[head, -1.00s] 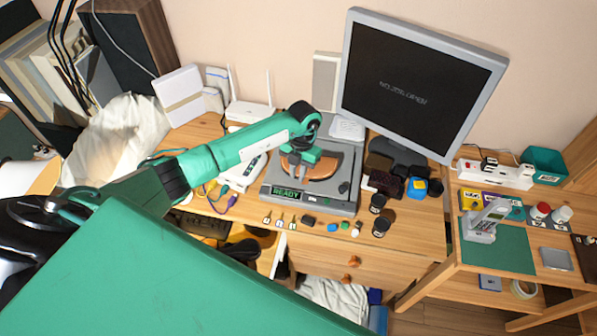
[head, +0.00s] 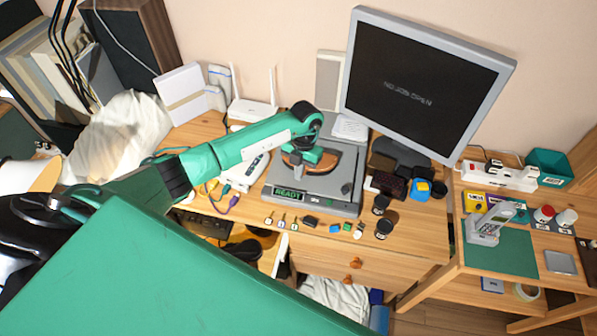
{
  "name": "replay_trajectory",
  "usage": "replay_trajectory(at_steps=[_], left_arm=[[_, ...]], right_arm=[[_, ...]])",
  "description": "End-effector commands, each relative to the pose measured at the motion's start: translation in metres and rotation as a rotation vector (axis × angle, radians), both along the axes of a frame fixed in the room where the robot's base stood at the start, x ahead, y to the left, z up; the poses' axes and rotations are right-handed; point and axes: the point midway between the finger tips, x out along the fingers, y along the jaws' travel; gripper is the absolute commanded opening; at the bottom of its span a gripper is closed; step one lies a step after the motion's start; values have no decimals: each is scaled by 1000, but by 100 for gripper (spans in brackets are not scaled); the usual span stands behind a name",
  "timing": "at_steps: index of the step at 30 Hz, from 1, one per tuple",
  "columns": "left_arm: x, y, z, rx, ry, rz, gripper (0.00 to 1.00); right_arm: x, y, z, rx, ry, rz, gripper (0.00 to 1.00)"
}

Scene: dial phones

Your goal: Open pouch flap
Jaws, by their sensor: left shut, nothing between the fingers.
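A brown leather pouch (head: 325,162) with a rounded edge lies on a grey device (head: 318,204) whose front label reads READY. My left arm reaches in from the left, and my left gripper (head: 299,162) is over the left part of the pouch. Its fingers are shut with nothing held between them. The gripper hides part of the pouch, and I cannot tell whether it touches the flap or how far the flap is open. My right gripper is not in view.
A monitor (head: 425,85) stands behind and to the right. A white router (head: 252,110) stands behind my forearm. Small parts and dark jars (head: 383,228) line the desk's front. A side table at right holds a phone (head: 487,225) on a green mat (head: 505,252).

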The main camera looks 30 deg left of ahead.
Motion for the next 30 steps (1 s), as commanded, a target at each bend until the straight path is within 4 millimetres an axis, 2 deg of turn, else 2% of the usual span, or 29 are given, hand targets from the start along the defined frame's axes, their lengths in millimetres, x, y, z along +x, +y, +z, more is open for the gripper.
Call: replay_trajectory(at_steps=[7,30], left_arm=[[1,0,12,0,-1,0,0],[11,0,39,0,0,0,0]], right_arm=[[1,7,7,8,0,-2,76],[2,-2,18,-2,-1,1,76]])
